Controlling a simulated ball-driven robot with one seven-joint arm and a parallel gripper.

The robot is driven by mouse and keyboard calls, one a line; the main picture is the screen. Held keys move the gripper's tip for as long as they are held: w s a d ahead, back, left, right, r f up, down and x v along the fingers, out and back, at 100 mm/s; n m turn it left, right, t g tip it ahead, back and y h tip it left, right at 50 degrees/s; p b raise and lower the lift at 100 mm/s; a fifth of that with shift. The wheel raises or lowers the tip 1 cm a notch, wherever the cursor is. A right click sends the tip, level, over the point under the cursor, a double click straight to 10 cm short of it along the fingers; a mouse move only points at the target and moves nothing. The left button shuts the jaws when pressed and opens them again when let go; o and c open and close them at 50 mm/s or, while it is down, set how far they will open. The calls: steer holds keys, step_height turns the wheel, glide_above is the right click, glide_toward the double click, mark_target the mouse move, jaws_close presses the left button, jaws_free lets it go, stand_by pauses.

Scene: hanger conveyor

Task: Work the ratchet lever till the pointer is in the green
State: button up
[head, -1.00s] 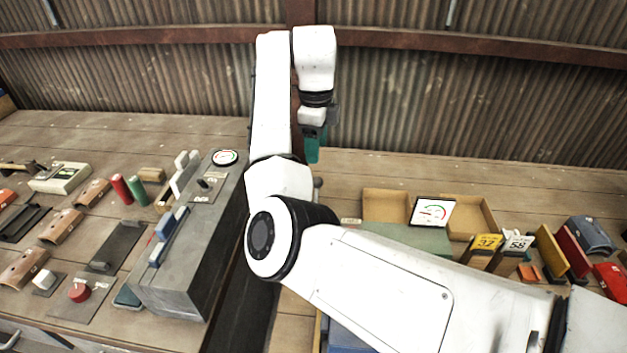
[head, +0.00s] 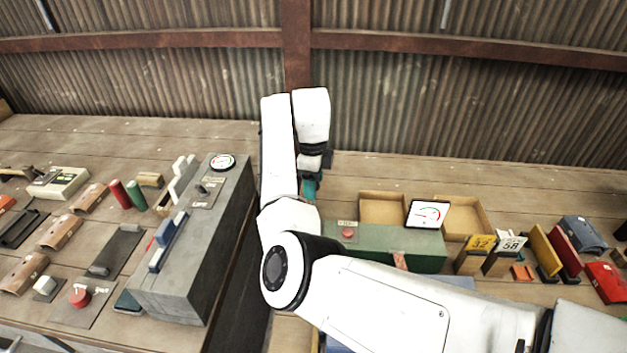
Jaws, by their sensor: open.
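A round dial with a green band (head: 222,161) sits at the far end of a long grey housing (head: 185,290) left of my arm. A small dark lever or knob (head: 201,188) stands on a plate on that housing. A second dial, on a white square card (head: 428,214), stands at the green box (head: 372,240) right of my arm; it shows a red and green arc. Both pointers are too small to read surely. I cannot tell which part is the ratchet lever. My gripper (head: 310,188), with teal fingers, hangs open between the two housings, partly hidden by my arm.
The green box has a red button (head: 347,232). Open wooden trays (head: 382,207) lie behind it. Number tags (head: 482,243) and coloured blocks stand at right. Several parts and a red knob (head: 79,295) cover the left bench. A corrugated wall (head: 450,110) closes the back.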

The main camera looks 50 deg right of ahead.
jaws_close()
stand_by(0.4)
